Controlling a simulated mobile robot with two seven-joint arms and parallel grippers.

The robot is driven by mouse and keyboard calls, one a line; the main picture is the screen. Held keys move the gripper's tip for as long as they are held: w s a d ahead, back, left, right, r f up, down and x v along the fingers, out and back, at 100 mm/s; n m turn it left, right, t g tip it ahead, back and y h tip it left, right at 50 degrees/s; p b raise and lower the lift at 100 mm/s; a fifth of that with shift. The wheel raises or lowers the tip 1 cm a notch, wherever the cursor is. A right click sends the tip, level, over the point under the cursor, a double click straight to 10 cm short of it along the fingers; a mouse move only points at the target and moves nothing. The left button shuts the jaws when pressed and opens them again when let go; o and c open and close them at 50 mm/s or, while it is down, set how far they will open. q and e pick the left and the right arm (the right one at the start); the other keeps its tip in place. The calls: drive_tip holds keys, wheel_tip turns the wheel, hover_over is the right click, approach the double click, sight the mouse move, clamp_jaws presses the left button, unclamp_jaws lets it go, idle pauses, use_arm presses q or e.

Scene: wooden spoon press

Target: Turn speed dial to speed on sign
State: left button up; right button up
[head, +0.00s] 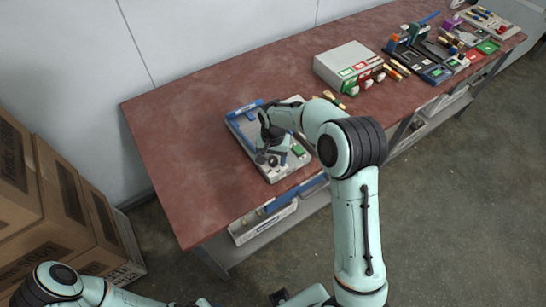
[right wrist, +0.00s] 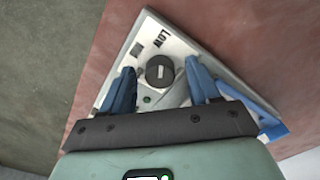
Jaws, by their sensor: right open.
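The speed dial (right wrist: 160,70) is a round black knob with a short white mark, on a light grey panel (right wrist: 178,42). Dark lettering sits beyond it; one word appears to read LOW, at an angle. My right gripper (right wrist: 161,80) is open, with one blue finger on each side of the dial and visible gaps. In the head view, the right gripper (head: 272,150) is over the grey unit (head: 272,176) near the table's front edge and hides much of it. I cannot make out a sign giving a speed. My left arm shows at the lower left; its gripper is not visible.
The unit stands on a reddish table (head: 185,150). A white box (head: 350,64) with coloured parts stands to its right, and several trays (head: 425,60) lie further right. Cardboard boxes (head: 60,205) stand at the left. The table's left part is clear.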

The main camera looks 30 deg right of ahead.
drive_tip(key=c, duration=1)
drive_tip(key=shift+c, duration=0.2)
drive_tip(key=shift+n, duration=0.5)
drive_tip(key=n, duration=0.4)
drive_tip(key=shift+n, duration=0.3)
use_arm(q)
drive_tip(key=shift+w+r+p, duration=0.4)
drive_tip(key=shift+r, duration=0.15)
use_arm(e)
drive_tip(key=n, duration=0.6)
drive_tip(key=shift+n, duration=0.3)
drive_tip(key=o, duration=1)
drive_tip(key=shift+o, duration=0.2)
